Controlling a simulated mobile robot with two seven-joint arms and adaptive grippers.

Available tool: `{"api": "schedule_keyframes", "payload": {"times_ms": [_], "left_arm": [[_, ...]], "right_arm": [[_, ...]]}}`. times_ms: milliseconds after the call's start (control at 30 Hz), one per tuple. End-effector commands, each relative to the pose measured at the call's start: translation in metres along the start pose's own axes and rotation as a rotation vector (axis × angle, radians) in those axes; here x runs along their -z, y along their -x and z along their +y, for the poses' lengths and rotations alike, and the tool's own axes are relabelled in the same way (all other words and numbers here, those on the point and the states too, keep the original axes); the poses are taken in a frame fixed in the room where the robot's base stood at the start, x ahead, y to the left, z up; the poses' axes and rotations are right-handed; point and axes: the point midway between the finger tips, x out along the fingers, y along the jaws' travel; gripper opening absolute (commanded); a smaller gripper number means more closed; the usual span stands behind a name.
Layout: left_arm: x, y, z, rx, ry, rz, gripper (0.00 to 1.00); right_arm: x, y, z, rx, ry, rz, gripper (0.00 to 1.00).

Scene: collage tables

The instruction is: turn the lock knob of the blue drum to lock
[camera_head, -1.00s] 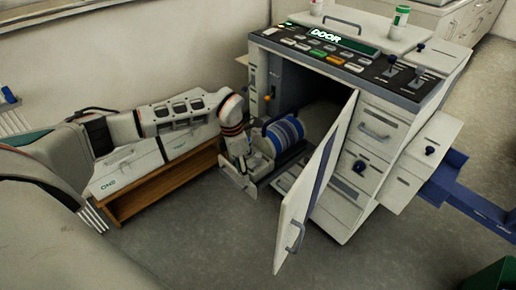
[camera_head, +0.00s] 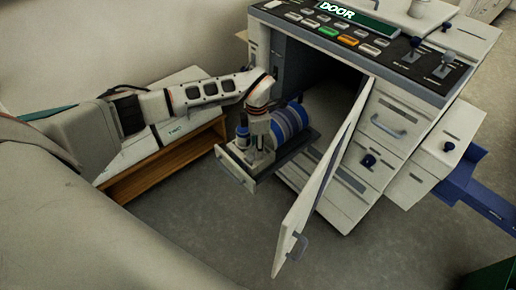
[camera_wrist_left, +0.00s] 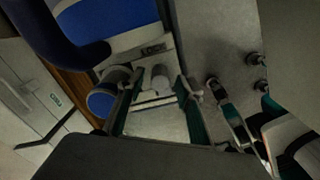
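The blue drum (camera_head: 290,121), with pale bands, lies on a pulled-out tray (camera_head: 236,168) at the machine's open doorway. It also fills the top left of the left wrist view (camera_wrist_left: 100,14). My left gripper (camera_wrist_left: 159,88) points down there, fingers apart. The grey knob shows between the fingers, with no clear contact; the blue-faced part is outside the left finger.
The white machine door (camera_head: 318,185) stands open to the right of the tray. The machine's button panel (camera_head: 350,32) is above the doorway. A low wooden-sided bench (camera_head: 165,165) is under my left arm. Grey floor (camera_head: 200,220) is free in front.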

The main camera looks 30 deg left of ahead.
Motion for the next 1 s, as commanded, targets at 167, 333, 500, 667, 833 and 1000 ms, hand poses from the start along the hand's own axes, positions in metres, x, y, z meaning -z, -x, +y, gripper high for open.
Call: {"api": "schedule_keyframes", "payload": {"times_ms": [167,333,500,667,833,1000], "left_arm": [[-0.0004,-0.0132,-0.0006,0.001,-0.001,-0.001,0.36],[-0.0006,-0.0133,0.0000,-0.001,-0.001,-0.002,0.36],[-0.0005,-0.0132,0.0000,-0.001,-0.001,-0.002,0.20],[-0.0003,-0.0133,0.0000,0.000,-0.001,-0.001,0.00],[-0.0002,-0.0132,-0.0001,0.000,-0.003,-0.001,0.00],[0.0002,-0.0125,0.0001,-0.001,-0.029,0.000,0.00]], "right_arm": [[0.0056,-0.0020,0.0025,-0.005,0.002,0.012,1.00],[0.0054,-0.0021,0.0028,-0.005,0.003,0.012,1.00],[0.0043,-0.0023,0.0026,-0.005,0.003,0.010,1.00],[0.0038,-0.0024,0.0025,-0.005,0.003,0.009,1.00],[0.0041,-0.0024,0.0023,-0.005,0.001,0.010,1.00],[0.0061,-0.0020,0.0027,-0.006,0.000,0.012,1.00]]}}
